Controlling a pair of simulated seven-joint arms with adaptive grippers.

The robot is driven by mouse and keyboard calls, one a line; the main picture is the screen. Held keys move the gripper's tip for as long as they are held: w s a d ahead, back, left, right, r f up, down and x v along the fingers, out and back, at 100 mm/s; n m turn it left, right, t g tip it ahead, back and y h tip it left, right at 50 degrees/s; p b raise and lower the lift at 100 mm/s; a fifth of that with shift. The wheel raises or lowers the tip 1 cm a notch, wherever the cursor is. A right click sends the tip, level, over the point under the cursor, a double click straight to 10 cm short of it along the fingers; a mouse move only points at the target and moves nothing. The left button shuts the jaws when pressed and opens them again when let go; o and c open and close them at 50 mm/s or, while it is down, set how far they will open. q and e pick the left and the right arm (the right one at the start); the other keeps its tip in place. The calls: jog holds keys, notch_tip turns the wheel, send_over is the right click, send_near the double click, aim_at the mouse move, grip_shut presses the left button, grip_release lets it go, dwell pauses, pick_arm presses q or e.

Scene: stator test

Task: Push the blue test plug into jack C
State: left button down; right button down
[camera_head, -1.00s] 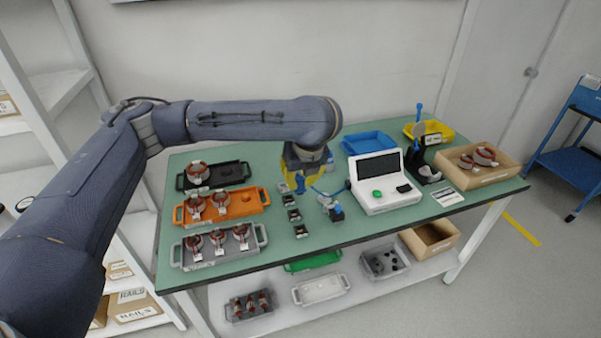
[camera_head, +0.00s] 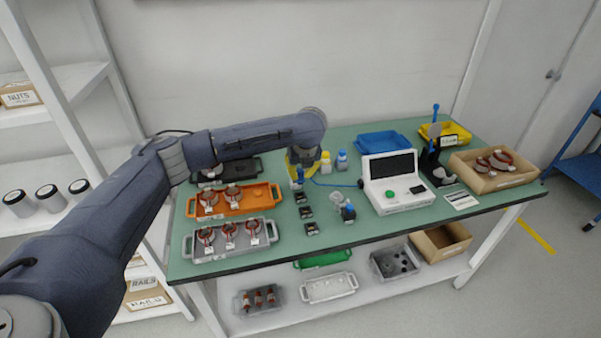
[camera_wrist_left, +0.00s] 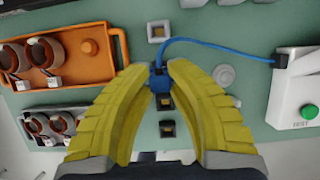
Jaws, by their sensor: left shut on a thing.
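The blue test plug (camera_wrist_left: 159,82) is between the yellow fingertips of my left gripper (camera_wrist_left: 159,72); it also shows below the gripper in the head view (camera_head: 298,183). A blue cable runs from it to the tester (camera_wrist_left: 298,100). Small square jacks stand in a row: a pale one (camera_wrist_left: 158,31) beyond the plug, and dark ones (camera_wrist_left: 165,102) (camera_wrist_left: 167,128) nearer. In the head view the dark jacks (camera_head: 305,212) run toward the front edge. The plug is at the row; whether it is inside a jack is hidden. Jack letters are unreadable. My right gripper is out of view.
An orange tray (camera_head: 255,204) and a grey tray (camera_head: 264,238) with coils lie left of the jacks. The white tester (camera_head: 400,200) stands right. Small bottles (camera_head: 342,160) stand behind, and a grey and blue item (camera_head: 348,213) lies right of the jacks.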

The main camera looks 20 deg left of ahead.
aim_at(301, 182)
pick_arm(q)
jog(key=shift+f, duration=2.15)
jog(key=shift+f, duration=1.1)
dwell(0.4)
jog(key=c, duration=1.2)
grip_release()
jog(key=shift+c, duration=0.2)
jog(key=shift+r, duration=0.1)
jog(key=v, duration=1.2)
